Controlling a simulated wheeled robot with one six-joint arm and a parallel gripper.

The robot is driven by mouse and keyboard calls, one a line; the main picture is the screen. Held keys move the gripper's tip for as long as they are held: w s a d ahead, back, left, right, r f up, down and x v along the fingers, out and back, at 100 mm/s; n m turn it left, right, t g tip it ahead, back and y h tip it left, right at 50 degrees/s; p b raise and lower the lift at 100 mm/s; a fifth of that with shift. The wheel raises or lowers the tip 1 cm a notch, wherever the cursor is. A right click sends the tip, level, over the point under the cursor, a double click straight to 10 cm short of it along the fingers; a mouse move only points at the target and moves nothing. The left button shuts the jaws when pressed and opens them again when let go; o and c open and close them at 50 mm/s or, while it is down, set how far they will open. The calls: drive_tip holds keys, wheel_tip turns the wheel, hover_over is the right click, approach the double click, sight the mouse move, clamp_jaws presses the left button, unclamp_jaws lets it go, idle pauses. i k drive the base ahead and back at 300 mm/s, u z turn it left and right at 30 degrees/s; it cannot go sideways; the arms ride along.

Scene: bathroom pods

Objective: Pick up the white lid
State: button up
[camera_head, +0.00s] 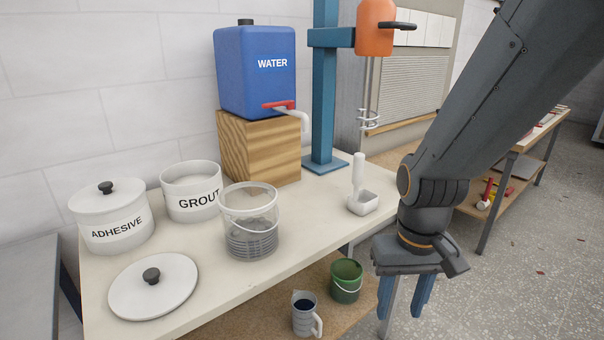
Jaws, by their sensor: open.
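A round white lid (178,277) with a dark knob (152,275) lies flat on the tabletop at the front left. A second white lid (127,189) with a dark knob sits on the white ADHESIVE tub (119,229) behind it. The white GROUT tub (191,191) stands uncovered beside that tub. My gripper (404,298) hangs with its blue fingers pointing down, apart and empty. It is in front of the table's right part, far to the right of both lids.
A clear bucket (250,206) stands right of the loose lid. A blue WATER container (244,68) on a wooden block (280,152), a blue mixer stand (324,110) and a white scoop (361,201) are farther back. A green bucket (346,278) and a jug (304,319) stand on the lower shelf.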

sight(154, 286)
drive_tip(key=u, duration=1.1)
drive_tip(key=k, duration=0.5)
drive_tip(key=u, duration=0.75)
drive_tip(key=i, duration=1.05)
drive_tip(key=z, duration=0.1)
